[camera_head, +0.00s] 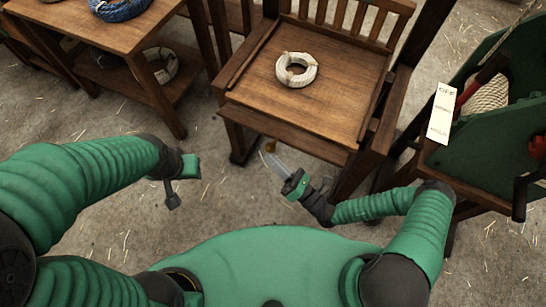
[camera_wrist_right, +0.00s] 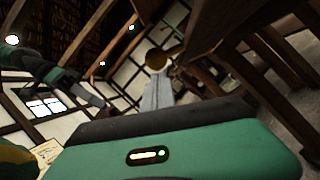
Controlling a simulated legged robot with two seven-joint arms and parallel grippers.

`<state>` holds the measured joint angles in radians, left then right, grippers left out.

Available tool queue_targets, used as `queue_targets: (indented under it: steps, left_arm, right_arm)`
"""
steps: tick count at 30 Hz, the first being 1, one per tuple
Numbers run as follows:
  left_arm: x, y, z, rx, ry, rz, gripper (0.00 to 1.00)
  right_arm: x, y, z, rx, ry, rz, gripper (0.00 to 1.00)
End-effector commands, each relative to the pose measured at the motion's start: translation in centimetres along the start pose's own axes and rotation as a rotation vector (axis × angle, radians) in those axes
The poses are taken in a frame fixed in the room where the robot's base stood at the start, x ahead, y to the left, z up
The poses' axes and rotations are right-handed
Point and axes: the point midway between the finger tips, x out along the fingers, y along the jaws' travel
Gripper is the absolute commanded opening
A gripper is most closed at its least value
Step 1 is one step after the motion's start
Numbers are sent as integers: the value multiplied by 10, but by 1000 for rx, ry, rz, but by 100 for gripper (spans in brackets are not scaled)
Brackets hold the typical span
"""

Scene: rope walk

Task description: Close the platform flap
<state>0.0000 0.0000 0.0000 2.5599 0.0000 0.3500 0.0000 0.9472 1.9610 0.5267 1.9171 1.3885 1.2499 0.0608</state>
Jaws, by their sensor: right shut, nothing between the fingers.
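A wooden platform (camera_head: 330,92) with a slatted back stands ahead of me in the head view. A board along its front edge (camera_head: 285,128) looks like the flap, but I cannot tell its hinge or how far it is open. My right gripper (camera_head: 272,160) is shut and empty, just below and in front of that edge. A small brass-coloured round piece (camera_wrist_right: 157,60) shows just beyond its fingertips in the wrist view; I cannot tell whether they touch. My left gripper (camera_head: 173,194) hangs over the floor at left, apart from the platform; its finger gap is unclear.
A white rope coil (camera_head: 296,70) lies on the platform. A wooden table (camera_head: 95,37) with a blue coil (camera_head: 120,6) stands at left. A green machine (camera_head: 485,150) with a paper tag (camera_head: 441,113) stands close at right. Straw-strewn floor lies between.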

Motion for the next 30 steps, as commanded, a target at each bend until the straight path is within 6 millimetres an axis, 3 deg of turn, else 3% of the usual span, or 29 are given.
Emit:
queue_targets:
  steps: [1, 15, 24, 30]
  left_arm:
    - [-19, 0, -4, 0, 0, 0, 36]
    - [-99, 0, -23, 0, 0, 0, 36]
    - [-144, 0, -34, 0, 0, 0, 36]
    - [-162, 0, -38, 0, 0, 0, 36]
  right_arm:
    - [6, 9, 14, 40, -4, -22, 0]
    - [32, 22, 68, 445, -3, -209, 0]
    - [47, 15, 102, 699, -3, -329, 0]
    - [55, 5, 119, 850, -2, -400, 0]
